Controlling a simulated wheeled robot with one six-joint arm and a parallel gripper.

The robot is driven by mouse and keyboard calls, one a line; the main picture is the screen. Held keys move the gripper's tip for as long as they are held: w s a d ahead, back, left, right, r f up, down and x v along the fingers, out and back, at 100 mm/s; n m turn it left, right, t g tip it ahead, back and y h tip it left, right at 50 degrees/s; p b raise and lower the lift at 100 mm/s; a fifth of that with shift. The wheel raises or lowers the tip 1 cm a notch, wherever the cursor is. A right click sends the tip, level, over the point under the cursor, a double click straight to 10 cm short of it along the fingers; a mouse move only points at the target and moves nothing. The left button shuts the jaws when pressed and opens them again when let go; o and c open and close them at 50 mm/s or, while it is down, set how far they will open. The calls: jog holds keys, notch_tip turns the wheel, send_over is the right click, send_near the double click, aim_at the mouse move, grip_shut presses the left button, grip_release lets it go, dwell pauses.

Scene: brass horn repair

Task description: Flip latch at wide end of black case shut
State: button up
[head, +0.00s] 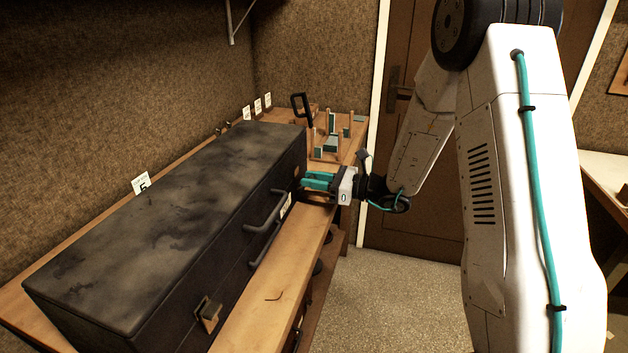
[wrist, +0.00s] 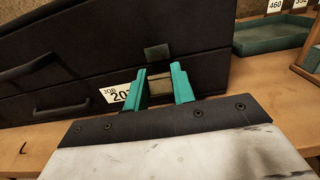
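The long black case (head: 150,215) lies on the wooden bench with its lid down. In the wrist view the case front (wrist: 105,45) is taller toward the right. There a latch shows as a dark plate (wrist: 157,53) on the lid and a brownish part (wrist: 160,88) below the seam, partly hidden by the fingers. My gripper (head: 304,181) is at the far right end of the case front. Its teal fingers (wrist: 160,75) are apart, one on each side of the latch's lower part; I cannot tell whether they touch it. A second latch (head: 209,313) is at the near end, its flap standing out.
Small racks and blocks (head: 330,143) stand behind the case's far end. A green tray (wrist: 272,33) is at right in the wrist view. The front bench strip (head: 265,308) is mostly clear.

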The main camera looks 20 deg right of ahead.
jog(key=shift+w+a+r+g+h, duration=0.15)
jog(key=shift+a+r+g+h, duration=0.1)
jog(key=shift+r+g+h, duration=0.35)
jog(key=shift+w+a+r+g+h, duration=0.1)
jog(key=shift+w+a+g+h, duration=0.1)
jog(key=shift+g+h, duration=0.35)
jog(key=shift+w+a+g+h, duration=0.15)
jog(key=shift+g+h, duration=0.1)
jog(key=shift+h, duration=0.5)
jog(key=shift+s, duration=0.1)
jog(key=o, duration=1)
jog(key=v, duration=0.7)
jog(key=shift+s+d+r, duration=0.15)
jog(key=shift+s+d, duration=0.05)
jog(key=shift+d, duration=0.1)
